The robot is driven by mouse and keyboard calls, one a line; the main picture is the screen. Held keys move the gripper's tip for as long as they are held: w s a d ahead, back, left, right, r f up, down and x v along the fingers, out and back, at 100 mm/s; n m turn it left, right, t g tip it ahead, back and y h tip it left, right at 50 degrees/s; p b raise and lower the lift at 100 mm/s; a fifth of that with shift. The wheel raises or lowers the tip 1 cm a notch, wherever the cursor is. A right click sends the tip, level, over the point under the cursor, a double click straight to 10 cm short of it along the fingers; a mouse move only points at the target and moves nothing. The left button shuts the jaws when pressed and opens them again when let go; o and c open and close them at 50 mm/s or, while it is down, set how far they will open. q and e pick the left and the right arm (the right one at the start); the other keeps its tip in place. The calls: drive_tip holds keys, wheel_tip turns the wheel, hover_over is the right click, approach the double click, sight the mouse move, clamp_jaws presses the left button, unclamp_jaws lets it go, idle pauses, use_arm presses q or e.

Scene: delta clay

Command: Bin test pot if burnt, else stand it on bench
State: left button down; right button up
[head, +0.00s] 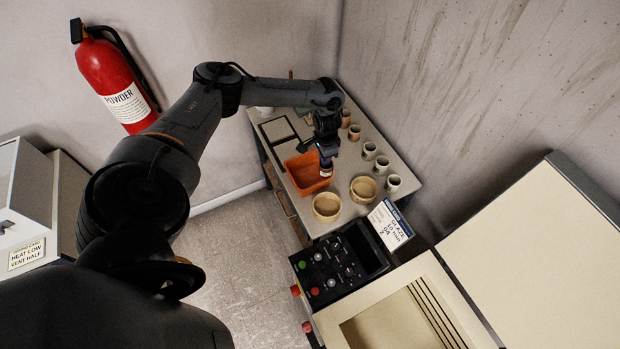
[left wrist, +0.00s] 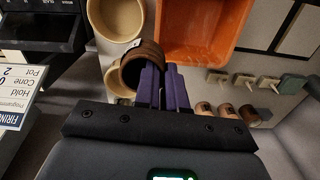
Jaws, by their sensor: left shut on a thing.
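My left gripper (head: 326,160) is shut on a small pot and holds it over the bench (head: 346,215), beside the orange bin. In the left wrist view, the purple fingers of my left gripper (left wrist: 170,85) pinch the wall of the pot (left wrist: 143,54). The pot is dark brown, with a darker inside. My right gripper is out of view.
Two tan bowls (head: 327,207) (head: 363,189) stand near the bench's front. Several small cups (head: 381,165) line its right side. A red extinguisher (head: 108,75) hangs on the wall.

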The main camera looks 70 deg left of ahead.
use_arm(q)
drive_tip(key=s+a+f+b, duration=0.3)
drive_tip(key=a+f+b, duration=0.1)
drive_tip(key=a, duration=0.4)
drive_tip(key=shift+a+f, duration=0.25)
drive_tip(key=shift+a, duration=0.05)
drive_tip(key=shift+s, duration=0.1)
drive_tip(key=shift+f, duration=0.15)
idle(0.4)
drive_tip(key=shift+f+b, duration=2.45)
drive_tip(key=shift+f, duration=1.35)
drive_tip(key=shift+f, duration=0.3)
drive_tip(key=shift+f+b, duration=0.65)
drive_tip(key=shift+b, duration=0.05)
